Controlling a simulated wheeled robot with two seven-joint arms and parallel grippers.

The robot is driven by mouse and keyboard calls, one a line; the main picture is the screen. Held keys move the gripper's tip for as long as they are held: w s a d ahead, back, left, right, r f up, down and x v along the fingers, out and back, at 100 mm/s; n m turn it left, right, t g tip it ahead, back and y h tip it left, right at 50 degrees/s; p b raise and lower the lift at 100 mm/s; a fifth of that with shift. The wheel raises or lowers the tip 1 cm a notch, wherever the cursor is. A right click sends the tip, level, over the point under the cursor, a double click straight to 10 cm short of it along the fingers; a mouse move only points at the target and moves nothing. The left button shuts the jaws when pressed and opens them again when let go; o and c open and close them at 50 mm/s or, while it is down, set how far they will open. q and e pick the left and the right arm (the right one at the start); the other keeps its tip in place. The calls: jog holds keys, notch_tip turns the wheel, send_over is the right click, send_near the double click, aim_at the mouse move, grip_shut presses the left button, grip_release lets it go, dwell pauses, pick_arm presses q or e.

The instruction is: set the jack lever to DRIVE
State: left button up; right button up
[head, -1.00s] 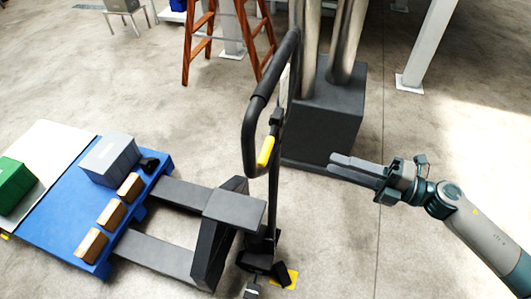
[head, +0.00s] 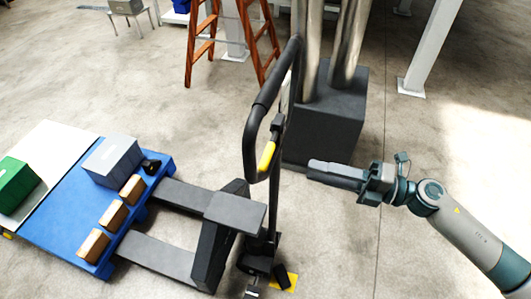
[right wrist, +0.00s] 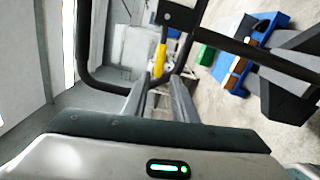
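The jack lever is a yellow lever (head: 266,157) on the black loop handle (head: 253,135) of a dark pallet jack. It also shows in the right wrist view (right wrist: 160,58), ahead of the fingers and between their tips. My right gripper (head: 312,169) comes in from the right and points at the handle, with a gap left between its fingertips and the jack's upright. In the right wrist view its two fingers (right wrist: 160,80) are apart with nothing between them. The lever's exact setting cannot be read. My left gripper is not in view.
The jack's forks reach under a blue pallet (head: 62,225) carrying a grey box (head: 112,160), a green box (head: 15,183) and brown blocks. A dark block with metal pipes (head: 330,120) stands behind the handle. An orange ladder (head: 195,45) stands farther back. Floor at the right is clear.

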aim_at(269, 156)
jog(key=p+x, duration=0.5)
jog(key=x, duration=0.7)
jog(key=shift+w+a, duration=0.1)
jog(key=shift+a, duration=0.2)
jog(key=shift+w+a, duration=0.15)
jog(key=shift+a, duration=0.25)
jog(key=shift+c, duration=0.6)
grip_shut()
